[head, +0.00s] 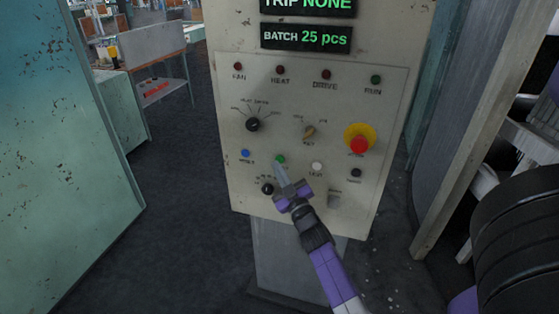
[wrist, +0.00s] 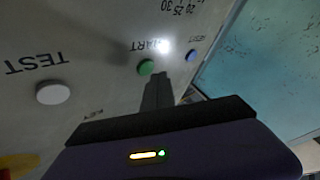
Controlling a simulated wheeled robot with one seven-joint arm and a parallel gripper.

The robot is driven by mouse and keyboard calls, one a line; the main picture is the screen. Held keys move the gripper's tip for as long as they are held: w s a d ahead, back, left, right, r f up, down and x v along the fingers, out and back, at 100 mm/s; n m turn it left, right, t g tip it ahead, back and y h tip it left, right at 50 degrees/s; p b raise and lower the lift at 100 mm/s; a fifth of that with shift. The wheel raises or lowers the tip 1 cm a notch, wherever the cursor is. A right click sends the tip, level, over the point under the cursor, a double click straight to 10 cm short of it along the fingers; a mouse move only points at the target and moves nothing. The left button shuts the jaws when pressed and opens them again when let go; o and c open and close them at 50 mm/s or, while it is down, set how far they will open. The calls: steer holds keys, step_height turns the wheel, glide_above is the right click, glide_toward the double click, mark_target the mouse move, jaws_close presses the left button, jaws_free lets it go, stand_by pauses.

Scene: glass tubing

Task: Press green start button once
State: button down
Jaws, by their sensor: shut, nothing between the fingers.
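The green start button (head: 280,159) sits on the cream control panel (head: 228,100), in its lower left part. It also shows in the wrist view (wrist: 146,67), under the label START. My gripper (head: 281,170) is shut and empty, its tips pointing at the panel just below the green button. In the wrist view the fingertips (wrist: 158,80) appear right beside the green button. I cannot tell whether they touch it or the panel.
A blue button (head: 245,153) is left of the green one and a white test button (head: 317,167) is right. A black knob (head: 267,188) is close below. A red emergency stop (head: 359,144) on yellow is farther right. A teal panel (head: 60,150) stands left.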

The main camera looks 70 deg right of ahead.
steer(key=shift+d+p, duration=0.3)
steer(key=shift+d, duration=0.05)
steer(key=shift+d, duration=0.35)
stand_by(0.6)
steer(key=shift+a+b, duration=0.5)
steer(key=shift+a, duration=0.25)
steer(key=shift+a, duration=0.1)
